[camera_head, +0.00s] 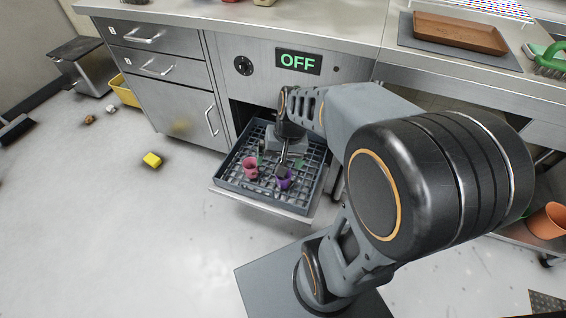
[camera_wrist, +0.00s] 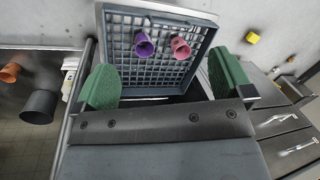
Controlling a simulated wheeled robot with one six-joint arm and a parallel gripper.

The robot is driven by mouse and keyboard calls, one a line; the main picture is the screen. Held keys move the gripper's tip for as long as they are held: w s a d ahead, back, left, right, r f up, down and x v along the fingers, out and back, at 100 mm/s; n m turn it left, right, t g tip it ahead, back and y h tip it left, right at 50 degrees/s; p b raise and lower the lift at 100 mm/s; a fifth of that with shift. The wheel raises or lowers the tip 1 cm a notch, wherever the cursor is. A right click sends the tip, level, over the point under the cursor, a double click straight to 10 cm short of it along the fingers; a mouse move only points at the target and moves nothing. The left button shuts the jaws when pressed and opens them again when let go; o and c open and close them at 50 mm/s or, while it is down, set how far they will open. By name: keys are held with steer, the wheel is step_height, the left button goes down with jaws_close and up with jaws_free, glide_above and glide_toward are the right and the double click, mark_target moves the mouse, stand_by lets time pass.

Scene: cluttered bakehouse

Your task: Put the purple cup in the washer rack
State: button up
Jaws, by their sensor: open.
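The purple cup (camera_head: 284,180) is in the washer rack (camera_head: 228,178), a dark grid tray pulled out on the open washer door. It also shows in the wrist view (camera_wrist: 144,45), tilted, with its open mouth toward the camera. A pink cup (camera_head: 250,167) is in the same rack, to its left; in the wrist view it (camera_wrist: 180,47) is on the right. My gripper (camera_wrist: 168,85) has its green-padded fingers wide apart with nothing between them. In the head view it (camera_head: 284,160) is over the rack, apart from the purple cup as far as I can tell.
The washer panel reads OFF (camera_head: 298,61). A yellow sponge-like block (camera_head: 152,160) lies on the floor. A brown tray (camera_head: 458,34) and a green brush (camera_head: 550,60) are on the counter. An orange pot (camera_head: 547,221) stands on a low shelf at right. Floor left of the rack is mostly clear.

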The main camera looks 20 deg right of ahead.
steer(key=s+r+n+t+h, duration=0.1)
steer(key=s+r+n, duration=0.1)
steer(key=s+a+r+n+t+h, duration=0.1)
steer(key=s+n, duration=0.1)
steer(key=shift+s+r, duration=0.25)
steer(key=shift+r, duration=0.1)
steer(key=shift+r, duration=0.1)
step_height(320, 180, up, 28)
steer(key=p, duration=2.6)
steer(key=shift+a+t+p, duration=0.25)
steer(key=shift+t+p, duration=0.05)
steer(key=shift+t, duration=0.1)
steer(key=shift+s, duration=0.1)
